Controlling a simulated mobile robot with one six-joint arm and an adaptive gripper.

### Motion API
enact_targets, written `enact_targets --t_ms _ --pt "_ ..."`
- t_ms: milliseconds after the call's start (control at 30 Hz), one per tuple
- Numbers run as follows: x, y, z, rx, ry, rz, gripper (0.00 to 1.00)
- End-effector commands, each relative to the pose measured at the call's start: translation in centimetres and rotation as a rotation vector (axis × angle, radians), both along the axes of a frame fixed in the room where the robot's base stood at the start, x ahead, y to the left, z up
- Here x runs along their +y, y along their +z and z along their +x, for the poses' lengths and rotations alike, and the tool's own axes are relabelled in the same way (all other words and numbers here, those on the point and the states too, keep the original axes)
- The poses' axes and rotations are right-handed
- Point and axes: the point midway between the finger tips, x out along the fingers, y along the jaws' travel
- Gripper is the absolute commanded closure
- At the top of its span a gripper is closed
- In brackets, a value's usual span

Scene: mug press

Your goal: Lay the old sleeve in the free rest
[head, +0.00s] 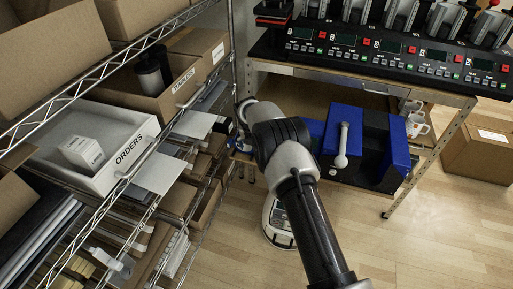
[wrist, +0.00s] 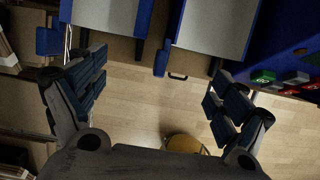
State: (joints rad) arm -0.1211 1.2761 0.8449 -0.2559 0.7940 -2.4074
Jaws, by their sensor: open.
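I cannot pick out the old sleeve or the free rest with certainty in either view. My gripper (wrist: 158,100) is open and empty in the wrist view, its dark fingers wide apart over the wooden floor. Beyond the fingertips are two grey-topped panels with blue edges, the left panel (wrist: 105,14) and the right panel (wrist: 215,25). A small blue tab (wrist: 161,58) hangs between them. In the head view, my arm hides the gripper's fingers. A blue-and-black press (head: 345,140) with a pale lever stands on the lower shelf right of my arm.
A bench bears a row of presses with a control panel (head: 390,62). White mugs (head: 416,122) stand beneath. Left is a wire rack with an ORDERS tray (head: 92,140) and a TUMBLERS box (head: 165,98). A cardboard box (head: 478,150) is far right. Floor front right is clear.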

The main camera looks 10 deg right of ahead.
Motion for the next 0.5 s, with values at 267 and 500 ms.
enact_targets --t_ms 267,500 --pt "0.0 1.6 0.0 0.0 0.0 0.0 0.09" --pt "0.0 2.7 0.0 0.0 0.0 0.0 0.09"
